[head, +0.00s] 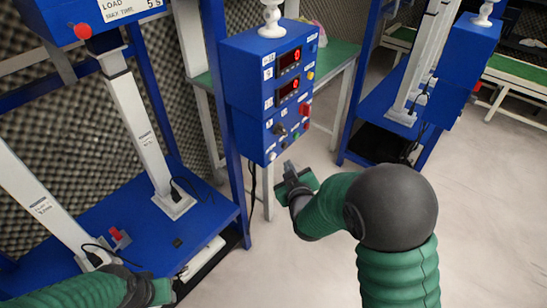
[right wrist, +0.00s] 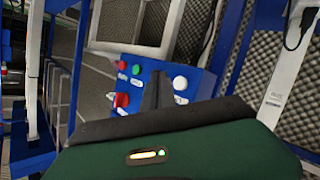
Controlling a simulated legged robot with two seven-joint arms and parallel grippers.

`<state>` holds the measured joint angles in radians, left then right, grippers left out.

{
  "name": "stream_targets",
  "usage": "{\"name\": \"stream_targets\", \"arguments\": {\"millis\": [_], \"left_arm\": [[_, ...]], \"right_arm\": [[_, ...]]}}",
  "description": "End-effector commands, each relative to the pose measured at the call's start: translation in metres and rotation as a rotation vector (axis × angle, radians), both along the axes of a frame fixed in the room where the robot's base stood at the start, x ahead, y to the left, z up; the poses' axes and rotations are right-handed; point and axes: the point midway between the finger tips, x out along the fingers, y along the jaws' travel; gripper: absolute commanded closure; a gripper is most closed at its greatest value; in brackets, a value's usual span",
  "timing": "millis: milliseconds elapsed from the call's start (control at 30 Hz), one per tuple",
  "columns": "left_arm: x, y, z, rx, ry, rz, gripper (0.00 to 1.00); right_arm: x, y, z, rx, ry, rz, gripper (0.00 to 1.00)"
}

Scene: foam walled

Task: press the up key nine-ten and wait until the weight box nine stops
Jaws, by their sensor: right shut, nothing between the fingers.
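The blue control box (head: 270,90) hangs on the blue frame, with two red-digit displays, switches and coloured buttons on its face. I cannot read which key is nine-ten. My right gripper (head: 289,168) is shut and empty, just below and in front of the box's lower edge. In the right wrist view its closed fingers (right wrist: 157,90) overlap the button panel (right wrist: 148,69), between green and red buttons and a white round one (right wrist: 180,83); contact cannot be told. My left gripper (head: 160,291) is at the bottom left, its fingers unclear. No weight box is clearly identifiable as number nine.
A blue test rig with a white post (head: 140,130) and blue base (head: 130,225) stands at left. A green-topped table (head: 337,55) is behind the box. Another blue rig (head: 465,60) stands at right. The pale floor (head: 480,210) at right is clear.

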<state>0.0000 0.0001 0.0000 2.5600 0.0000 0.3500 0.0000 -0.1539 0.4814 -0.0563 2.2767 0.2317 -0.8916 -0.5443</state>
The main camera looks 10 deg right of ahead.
Motion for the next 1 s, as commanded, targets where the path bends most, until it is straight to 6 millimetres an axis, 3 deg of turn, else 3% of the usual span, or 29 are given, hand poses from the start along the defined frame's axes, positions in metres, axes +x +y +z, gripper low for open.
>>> {"name": "stream_targets", "arguments": {"millis": [300, 1000], "left_arm": [[0.0, 0.0, -0.002, 0.0, 0.0, 0.0, 0.64], [0.0, 0.0, -0.002, 0.0, 0.0, 0.0, 0.64]], "right_arm": [[-0.022, -0.017, -0.001, 0.0, 0.001, 0.0, 1.0], [-0.022, -0.017, 0.0, 0.0, 0.001, 0.0, 1.0]]}}
